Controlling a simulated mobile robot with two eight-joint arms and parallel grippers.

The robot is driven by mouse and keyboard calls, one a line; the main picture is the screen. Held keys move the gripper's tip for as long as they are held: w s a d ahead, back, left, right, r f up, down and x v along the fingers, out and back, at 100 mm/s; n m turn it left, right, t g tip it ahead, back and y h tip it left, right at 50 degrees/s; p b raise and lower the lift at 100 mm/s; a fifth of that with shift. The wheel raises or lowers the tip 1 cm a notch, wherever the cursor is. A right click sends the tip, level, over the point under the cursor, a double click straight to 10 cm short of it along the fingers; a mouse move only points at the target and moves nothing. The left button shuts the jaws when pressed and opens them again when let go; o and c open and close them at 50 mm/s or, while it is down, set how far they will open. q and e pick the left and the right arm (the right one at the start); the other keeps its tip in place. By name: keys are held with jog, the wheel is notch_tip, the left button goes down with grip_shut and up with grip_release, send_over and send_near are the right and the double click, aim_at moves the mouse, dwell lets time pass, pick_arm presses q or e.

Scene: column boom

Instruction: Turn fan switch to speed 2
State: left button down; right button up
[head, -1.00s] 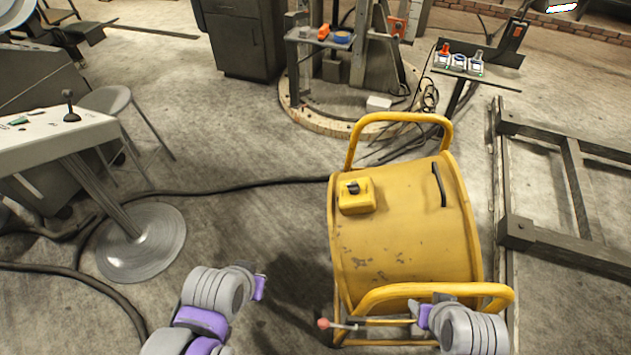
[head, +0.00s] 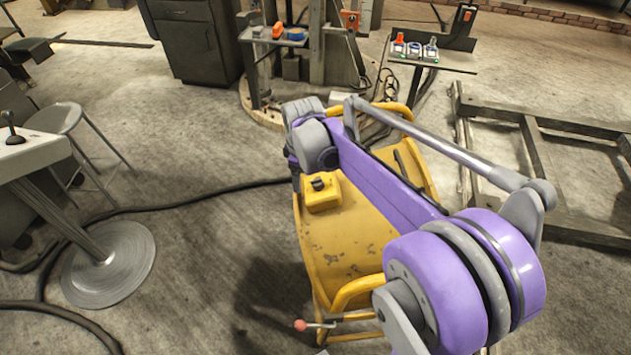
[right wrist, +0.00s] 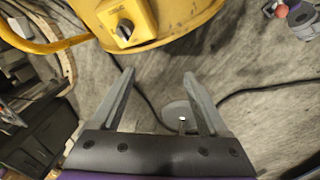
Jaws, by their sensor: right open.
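The yellow drum fan (head: 350,255) stands on the floor, partly hidden by my right arm in the head view. Its yellow switch box (head: 322,194) carries a dark knob (head: 318,183). In the right wrist view the switch box (right wrist: 143,14) is at the top, with the knob (right wrist: 124,31) on its face. My right gripper (right wrist: 159,75) is open and empty, its fingers apart and pointing toward the fan. The knob lies beyond the left fingertip, not between the fingers. In the head view the gripper is mostly hidden behind its wrist, just left of the switch box. My left gripper is not seen.
A red-tipped lever (head: 302,326) sticks out at the fan's near left. Yellow tube handles (head: 357,290) frame the drum. A cable (head: 200,204) crosses the floor. A console stand (head: 108,262) and a stool (head: 62,118) are at left. Floor between them and the fan is open.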

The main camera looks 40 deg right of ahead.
aim_at(316, 180)
jog(key=w+d+f+n+g, duration=0.1)
jog(key=w+d+f, duration=0.1)
jog(key=w+d, duration=0.15)
jog(key=w+d+f+n, duration=0.2)
jog(key=d+f, duration=0.1)
jog(key=d, duration=0.2)
jog(key=f, duration=0.7)
jog(key=w+d+f+b, duration=0.1)
jog(key=f, duration=0.2)
jog(key=shift+f, duration=0.25)
grip_shut()
